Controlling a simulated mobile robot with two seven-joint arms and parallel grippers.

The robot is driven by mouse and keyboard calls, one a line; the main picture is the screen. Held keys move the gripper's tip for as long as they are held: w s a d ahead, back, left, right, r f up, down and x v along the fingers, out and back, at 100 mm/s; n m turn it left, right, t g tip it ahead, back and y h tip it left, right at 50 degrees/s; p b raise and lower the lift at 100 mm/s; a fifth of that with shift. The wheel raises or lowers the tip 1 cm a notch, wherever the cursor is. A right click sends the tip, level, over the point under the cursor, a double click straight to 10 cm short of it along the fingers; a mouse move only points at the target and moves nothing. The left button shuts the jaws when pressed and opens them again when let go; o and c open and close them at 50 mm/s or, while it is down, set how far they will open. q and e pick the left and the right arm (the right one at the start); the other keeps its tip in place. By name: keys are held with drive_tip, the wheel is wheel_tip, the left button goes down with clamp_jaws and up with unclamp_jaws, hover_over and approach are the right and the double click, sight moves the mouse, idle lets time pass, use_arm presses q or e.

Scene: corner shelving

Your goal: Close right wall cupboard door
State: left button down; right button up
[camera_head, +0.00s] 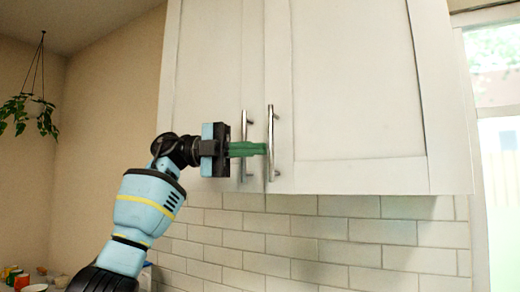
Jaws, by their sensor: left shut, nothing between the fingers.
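The right wall cupboard door (345,85) is a white panel door with a vertical metal handle (271,143) near its left edge. It looks shut or nearly shut; a small gap at its left edge cannot be ruled out. The left door (205,70) is beside it with its own metal handle (244,125). My left gripper (262,149) has green fingers shut together and empty. They point right, cross in front of the left handle and end at the right door's handle; whether they touch it is unclear. My right gripper is out of view.
White tile backsplash (350,235) lies below the cupboard. A window (495,130) is at the right. A hanging plant (30,112) is at the far left, and small colored items (20,280) sit at the lower left. Space below the doors looks clear.

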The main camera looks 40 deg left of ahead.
use_arm(q)
drive_tip(key=shift+w+a, duration=0.2)
drive_tip(key=shift+w, duration=0.35)
drive_tip(key=shift+s, duration=0.1)
drive_tip(key=v, duration=0.7)
drive_tip(key=shift+a, duration=0.4)
drive_tip(key=shift+s, duration=0.1)
